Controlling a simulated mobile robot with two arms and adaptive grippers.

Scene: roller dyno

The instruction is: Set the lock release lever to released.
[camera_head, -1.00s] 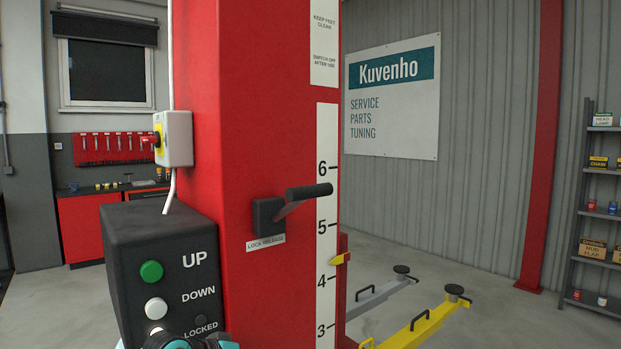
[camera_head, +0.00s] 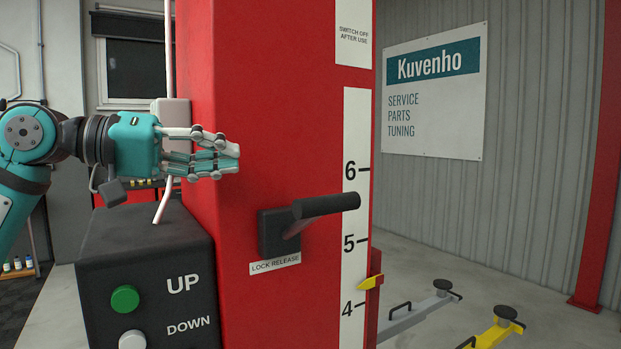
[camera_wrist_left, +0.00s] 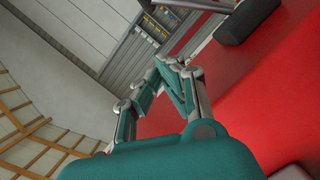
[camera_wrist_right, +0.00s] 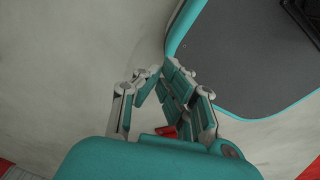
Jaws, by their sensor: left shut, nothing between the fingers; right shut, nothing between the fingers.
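The lock release lever (camera_head: 326,205) is a black grip on a reddish arm. It sticks out from a black square mount (camera_head: 278,232) on the red post, above a "LOCK RELEASE" label (camera_head: 275,264). The grip points right and slightly up in the head view. My left gripper (camera_head: 238,161) is shut and empty, up and to the left of the lever, in front of the post and apart from the lever. In the left wrist view the gripper (camera_wrist_left: 178,68) has the red post on its right. My right gripper (camera_wrist_right: 165,68) is shut and empty, seen only in its own wrist view.
A black control box (camera_head: 150,270) with a green UP button (camera_head: 125,299) and a white DOWN button (camera_head: 132,341) stands left below my left gripper. A numbered white scale (camera_head: 355,220) with a yellow pointer (camera_head: 370,283) runs beside the lever. Space in front of the post looks clear.

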